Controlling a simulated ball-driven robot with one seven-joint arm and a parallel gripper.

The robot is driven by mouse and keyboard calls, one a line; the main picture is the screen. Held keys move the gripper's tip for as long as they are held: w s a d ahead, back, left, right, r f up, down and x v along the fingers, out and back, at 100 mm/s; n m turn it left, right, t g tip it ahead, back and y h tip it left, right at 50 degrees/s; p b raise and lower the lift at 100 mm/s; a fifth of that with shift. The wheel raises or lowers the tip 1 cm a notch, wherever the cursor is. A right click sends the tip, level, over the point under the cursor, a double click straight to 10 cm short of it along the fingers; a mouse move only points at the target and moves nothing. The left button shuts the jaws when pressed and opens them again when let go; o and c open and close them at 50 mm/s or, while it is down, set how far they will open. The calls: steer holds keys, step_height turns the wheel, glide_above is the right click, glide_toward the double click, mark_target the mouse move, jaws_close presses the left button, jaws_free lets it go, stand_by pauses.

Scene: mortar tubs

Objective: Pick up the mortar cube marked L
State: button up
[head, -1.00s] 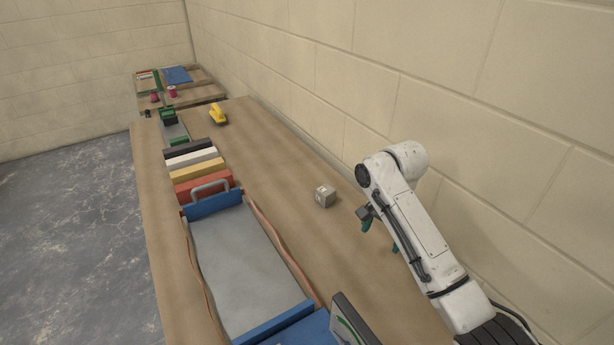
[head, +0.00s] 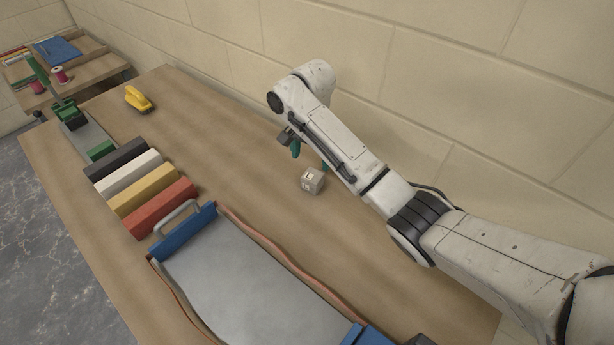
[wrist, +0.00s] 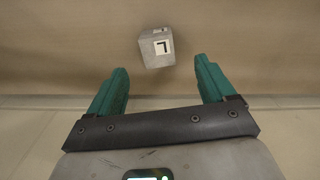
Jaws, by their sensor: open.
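The mortar cube (head: 312,181) is a small grey block with dark marks on pale patches, standing on the wooden table. In the wrist view the cube (wrist: 154,55) shows a white label with a dark L-shaped mark, seen turned. It lies beyond the fingertips, slightly left of the middle of the gap. My gripper (head: 310,158) has green fingers and is near the cube in the head view, partly hidden by my arm. In the wrist view my gripper (wrist: 161,72) is open with nothing between its fingers.
A grey tray (head: 250,285) with a blue end and handle lies in front. Red, yellow, white and black bars (head: 162,207) lie to its left. A yellow tool (head: 138,99) sits farther back. A block wall (head: 420,80) runs behind the table (head: 225,150). Bare wood surrounds the cube.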

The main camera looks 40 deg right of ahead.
mark_target(312, 177)
step_height(312, 177, down, 3)
steer(key=shift+f, duration=0.2)
steer(key=shift+s+f+p, duration=0.15)
steer(key=shift+f+p, duration=0.2)
steer(key=shift+f, duration=2.35)
steer(key=c, duration=1.1)
steer(key=shift+c, duration=0.7)
steer(key=shift+r, duration=0.2)
